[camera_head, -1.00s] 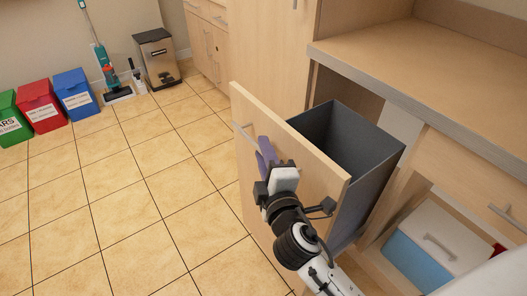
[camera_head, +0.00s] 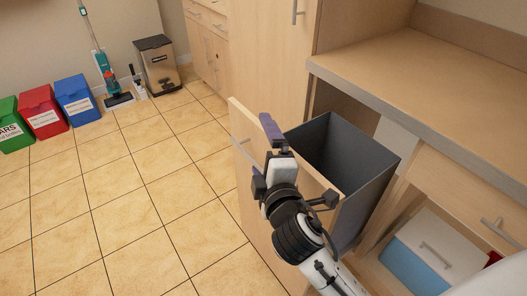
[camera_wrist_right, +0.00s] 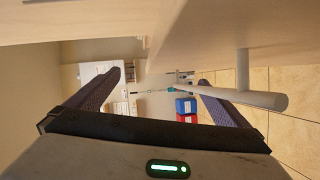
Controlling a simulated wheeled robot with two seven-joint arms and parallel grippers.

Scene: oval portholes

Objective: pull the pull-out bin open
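The pull-out bin stands out from the cabinet. Its wooden front panel (camera_head: 252,127) faces left and its grey bin box (camera_head: 345,150) shows behind, open at the top. The panel's bar handle (camera_head: 241,147) is on its outer face and shows large at the right in the right wrist view (camera_wrist_right: 250,95). My right gripper (camera_head: 274,130) is at the panel's upper edge. Its two fingers are wide apart with nothing held between them (camera_wrist_right: 158,95). The handle overlaps the right-hand finger there; I cannot tell if they touch. My left gripper is out of view.
A wooden counter (camera_head: 420,75) and a lower drawer (camera_head: 475,200) are right of the bin. A white and blue box (camera_head: 420,262) sits below. Red, blue and green bins (camera_head: 78,98) stand far left. The tiled floor (camera_head: 130,210) left of the panel is clear.

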